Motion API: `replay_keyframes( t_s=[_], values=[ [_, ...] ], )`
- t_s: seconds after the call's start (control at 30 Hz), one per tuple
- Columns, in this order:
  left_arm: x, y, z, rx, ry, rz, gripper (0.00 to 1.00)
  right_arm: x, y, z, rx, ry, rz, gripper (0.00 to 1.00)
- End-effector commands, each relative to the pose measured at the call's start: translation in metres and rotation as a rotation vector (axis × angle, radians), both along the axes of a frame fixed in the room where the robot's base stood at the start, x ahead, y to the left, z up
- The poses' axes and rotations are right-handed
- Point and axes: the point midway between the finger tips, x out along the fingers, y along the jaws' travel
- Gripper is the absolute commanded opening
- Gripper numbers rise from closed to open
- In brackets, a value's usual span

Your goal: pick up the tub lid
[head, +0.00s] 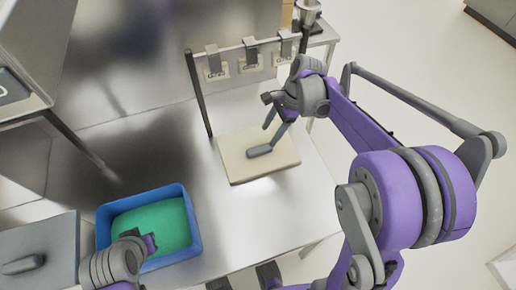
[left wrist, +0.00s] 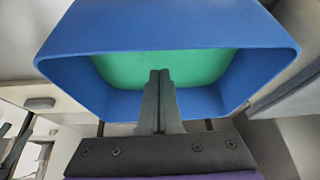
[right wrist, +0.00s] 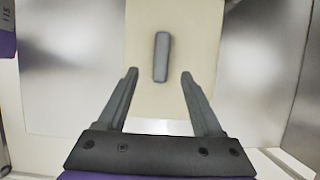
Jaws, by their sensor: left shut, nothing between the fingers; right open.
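The tub lid (head: 240,165), a cream square slab with a grey bar handle (head: 260,151), lies flat on the steel table. In the right wrist view the handle (right wrist: 161,57) points away from me. My right gripper (head: 271,136) is open over the lid. In the right wrist view its fingertips (right wrist: 159,73) appear on either side of the handle's near end; I cannot tell the height gap. My left gripper (left wrist: 160,72) is shut and empty at the near side of the blue tub (left wrist: 180,38), which has a green inside (left wrist: 150,68).
The blue tub (head: 188,225) stands left of the lid. A rail with several hanging clips and labels (head: 250,63) stands behind the lid. A grey panel with a handle (head: 55,250) is at the lower left. Bare steel table lies between tub and lid.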

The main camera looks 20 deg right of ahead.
Motion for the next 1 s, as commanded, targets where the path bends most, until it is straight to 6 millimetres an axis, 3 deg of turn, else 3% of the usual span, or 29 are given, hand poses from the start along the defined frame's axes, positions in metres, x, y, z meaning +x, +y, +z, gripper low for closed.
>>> replay_keyframes(
  t_s=[0.1, 0.37, 0.63, 0.93, 1.0],
  values=[
    [0.0, 0.0, -0.002, 0.0, 0.001, 0.0, 0.0, 0.0, 0.008, -0.018, -0.001, 0.0, 0.003, 0.68],
    [0.0, 0.0, -0.002, 0.0, 0.001, 0.0, 0.0, 0.002, 0.015, -0.038, -0.002, -0.002, 0.005, 0.68],
    [0.0, 0.0, -0.002, 0.0, 0.001, 0.0, 0.0, 0.005, 0.027, -0.074, -0.002, -0.003, 0.005, 0.68],
    [0.0, 0.0, -0.002, 0.0, 0.001, 0.0, 0.0, 0.005, 0.029, -0.079, -0.002, -0.002, 0.003, 0.68],
    [0.0, 0.0, -0.002, 0.0, 0.001, 0.0, 0.0, 0.005, 0.029, -0.079, -0.002, -0.002, 0.003, 0.57]
  ],
)
